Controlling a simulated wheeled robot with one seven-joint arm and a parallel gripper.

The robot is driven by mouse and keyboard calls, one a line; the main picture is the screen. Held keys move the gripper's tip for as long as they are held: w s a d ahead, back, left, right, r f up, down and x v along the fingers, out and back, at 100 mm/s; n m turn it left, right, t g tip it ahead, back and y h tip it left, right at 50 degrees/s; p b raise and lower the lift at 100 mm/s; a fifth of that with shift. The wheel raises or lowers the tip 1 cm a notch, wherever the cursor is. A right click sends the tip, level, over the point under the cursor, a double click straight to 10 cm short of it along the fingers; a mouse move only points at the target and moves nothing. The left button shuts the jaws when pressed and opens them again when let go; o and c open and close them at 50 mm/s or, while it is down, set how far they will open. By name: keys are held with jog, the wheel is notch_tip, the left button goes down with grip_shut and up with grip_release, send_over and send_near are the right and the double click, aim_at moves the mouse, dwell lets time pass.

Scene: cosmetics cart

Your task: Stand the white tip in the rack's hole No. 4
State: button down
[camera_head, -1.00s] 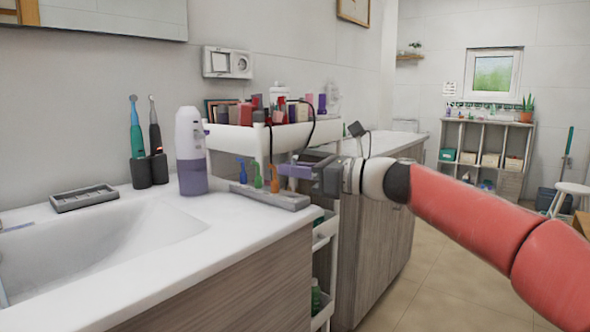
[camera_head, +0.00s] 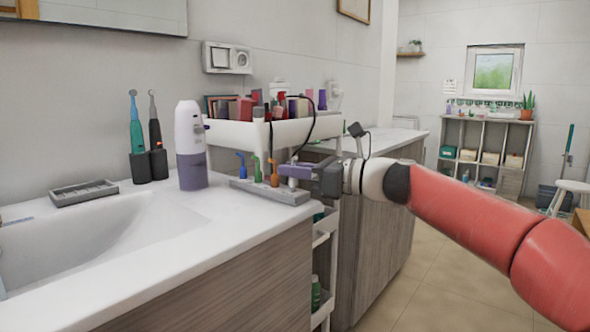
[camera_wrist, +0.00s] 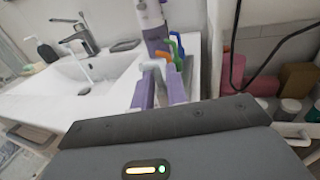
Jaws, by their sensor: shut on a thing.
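The grey rack (camera_head: 262,190) lies on the counter near its right end. Blue (camera_head: 240,165), green (camera_head: 256,168) and orange (camera_head: 274,173) tips stand in it in a row. My gripper (camera_head: 290,171), with purple fingers, is at the rack's right end, beside the orange tip. It is shut on the white tip (camera_wrist: 156,66), whose top shows between the fingers in the wrist view. In the head view a pale bit of the white tip (camera_head: 291,183) shows below the fingers, over the rack's right end. I cannot tell whether its lower end is in a hole. Hole numbers are not readable.
A white and purple bottle (camera_head: 191,150) stands left of the rack, with two electric toothbrushes (camera_head: 145,140) beyond it. The white cart (camera_head: 235,133), full of cosmetics, stands close behind the rack. A black cable (camera_head: 315,120) hangs over it. The sink (camera_head: 110,232) is at left.

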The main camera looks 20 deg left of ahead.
jog(key=shift+f+b, duration=0.45)
jog(key=shift+f, duration=0.25)
jog(key=c, duration=1.3)
grip_release()
jog(key=shift+r, duration=0.1)
jog(key=shift+d, duration=0.15)
jog(key=d, duration=0.5)
jog(key=s+d, duration=0.1)
jog(key=d, duration=0.1)
jog(key=shift+d+b, duration=0.25)
jog(key=shift+b, duration=0.15)
